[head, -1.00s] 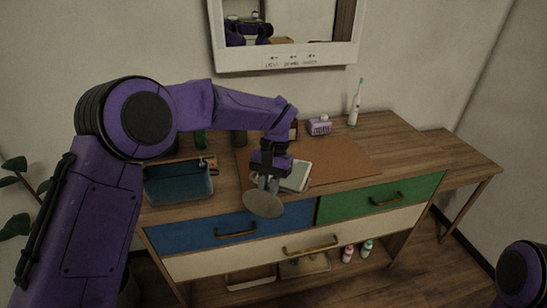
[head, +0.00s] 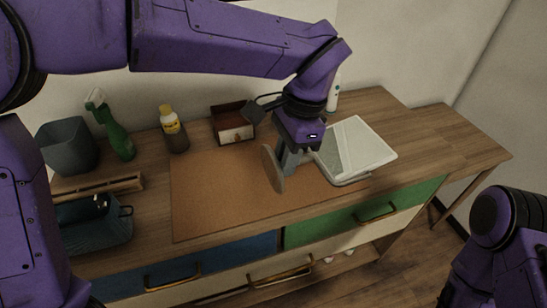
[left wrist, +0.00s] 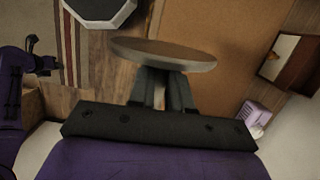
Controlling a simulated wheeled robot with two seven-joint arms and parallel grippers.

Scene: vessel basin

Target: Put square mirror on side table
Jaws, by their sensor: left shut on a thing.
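The square mirror (head: 357,146) has a white frame, a curved bracket at its lower edge and a round grey base (head: 271,169). It is tilted above the right part of the brown mat. My left gripper (head: 287,162) is shut on its stand between base and panel. In the left wrist view the round base (left wrist: 163,53) shows just beyond the fingers (left wrist: 163,90); the mirror panel cannot be made out there. The side table (head: 466,144), wooden and lower, stands at the right of the dresser with its visible top bare.
The dresser carries the brown mat (head: 215,190), a blue basket (head: 95,228), a grey bin (head: 68,146), a green spray bottle (head: 119,140), a yellow-capped bottle (head: 173,130) and a wooden box (head: 232,124).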

